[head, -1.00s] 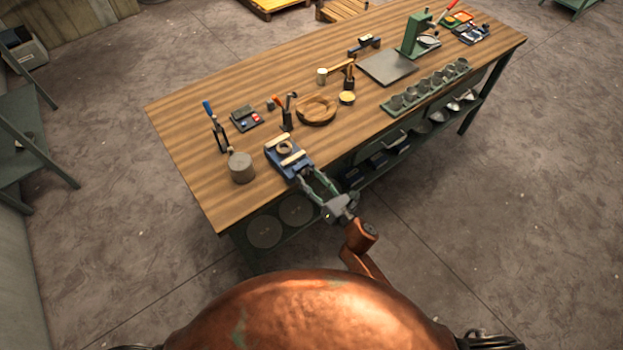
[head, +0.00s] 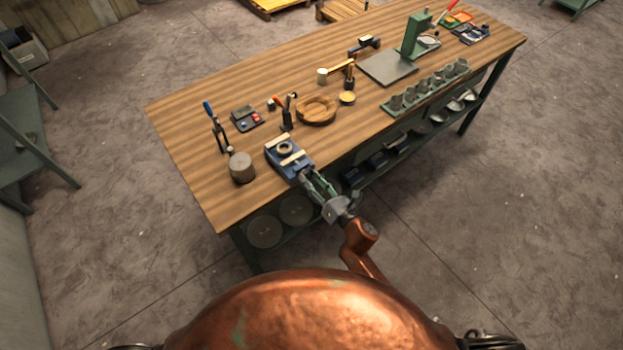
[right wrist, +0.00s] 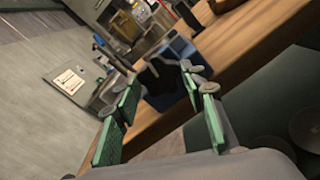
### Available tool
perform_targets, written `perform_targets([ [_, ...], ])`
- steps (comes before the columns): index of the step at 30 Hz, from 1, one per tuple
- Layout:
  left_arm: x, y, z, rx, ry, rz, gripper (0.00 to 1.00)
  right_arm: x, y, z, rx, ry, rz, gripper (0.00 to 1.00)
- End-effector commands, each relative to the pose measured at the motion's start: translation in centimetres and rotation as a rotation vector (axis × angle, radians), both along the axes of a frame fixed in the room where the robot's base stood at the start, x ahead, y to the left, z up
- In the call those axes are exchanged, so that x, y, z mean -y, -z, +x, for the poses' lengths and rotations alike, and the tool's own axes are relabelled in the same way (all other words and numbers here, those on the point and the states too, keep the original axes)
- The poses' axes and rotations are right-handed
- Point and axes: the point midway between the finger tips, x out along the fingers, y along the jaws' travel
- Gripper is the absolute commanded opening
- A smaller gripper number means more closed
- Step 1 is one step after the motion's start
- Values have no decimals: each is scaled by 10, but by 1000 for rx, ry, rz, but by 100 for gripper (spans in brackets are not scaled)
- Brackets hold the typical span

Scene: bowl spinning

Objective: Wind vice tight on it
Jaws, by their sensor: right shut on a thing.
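The blue vice (head: 298,172) sits at the front edge of the wooden bench, with two pale wooden jaw faces. A small round ring-like piece (head: 285,148) lies between these faces; I cannot tell whether both press on it. My right gripper (head: 308,183) is at the vice's front end, shut on the vice handle. The handle is mostly hidden by the fingers in the head view. In the right wrist view a dark part of the handle (right wrist: 163,77) shows between the green-padded fingers, with the blue vice behind it. My left gripper is out of view.
A grey cylinder block (head: 242,167) stands left of the vice. A wooden ring-shaped form (head: 316,110), a tool holder (head: 287,118) and a small dark tray (head: 246,118) stand behind it. The bench's (head: 195,180) left front corner is clear.

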Motion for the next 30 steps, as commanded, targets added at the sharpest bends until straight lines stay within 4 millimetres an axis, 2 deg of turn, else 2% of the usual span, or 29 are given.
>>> perform_targets([
  [30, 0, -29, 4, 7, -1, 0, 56, 0, -1, 0, -564, 1, 776, 14],
])
